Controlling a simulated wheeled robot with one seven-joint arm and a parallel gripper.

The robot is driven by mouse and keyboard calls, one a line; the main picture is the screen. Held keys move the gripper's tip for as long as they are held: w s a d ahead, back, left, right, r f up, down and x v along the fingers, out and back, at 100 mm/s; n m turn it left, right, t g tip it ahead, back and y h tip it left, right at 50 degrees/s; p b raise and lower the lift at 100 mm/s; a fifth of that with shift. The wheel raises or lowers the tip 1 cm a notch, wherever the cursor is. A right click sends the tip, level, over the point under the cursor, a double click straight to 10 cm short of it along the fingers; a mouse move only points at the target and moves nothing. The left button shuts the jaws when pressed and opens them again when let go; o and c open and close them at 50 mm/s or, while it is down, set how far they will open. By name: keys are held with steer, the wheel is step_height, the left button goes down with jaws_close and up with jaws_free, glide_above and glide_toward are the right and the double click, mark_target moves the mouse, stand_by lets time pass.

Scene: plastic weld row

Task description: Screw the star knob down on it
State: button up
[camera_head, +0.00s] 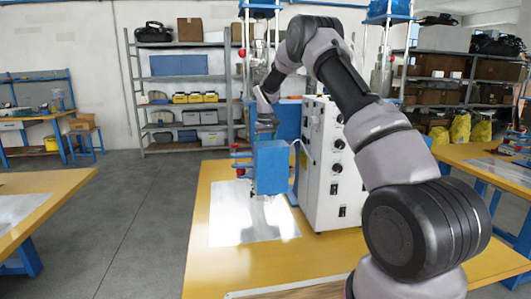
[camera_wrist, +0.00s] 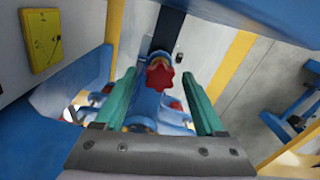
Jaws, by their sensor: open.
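A red star knob (camera_wrist: 159,75) sits at the top end of a blue cylindrical part (camera_wrist: 146,103) in the wrist view. My gripper (camera_wrist: 160,80) has two teal fingers, spread apart, one on each side of the knob in the picture. I see a gap between the knob and each finger, and nothing is held. How far the fingertips are from the knob in depth I cannot tell. In the head view my gripper (camera_head: 266,124) hangs above the blue welding head (camera_head: 270,168). Small red knobs (camera_head: 240,172) show at that head's left side; the star knob cannot be singled out there.
A white control cabinet (camera_head: 330,165) with black dials stands right behind the welding head on the yellow table (camera_head: 205,205). A shiny metal plate (camera_head: 228,215) lies below the head. A yellow panel (camera_wrist: 42,38) is at the wrist view's upper left.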

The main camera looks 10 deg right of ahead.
steer(key=n, duration=1.3)
jaws_close()
steer(key=m, duration=1)
steer(key=shift+o, duration=2.2)
jaws_free()
steer(key=shift+m, duration=0.4)
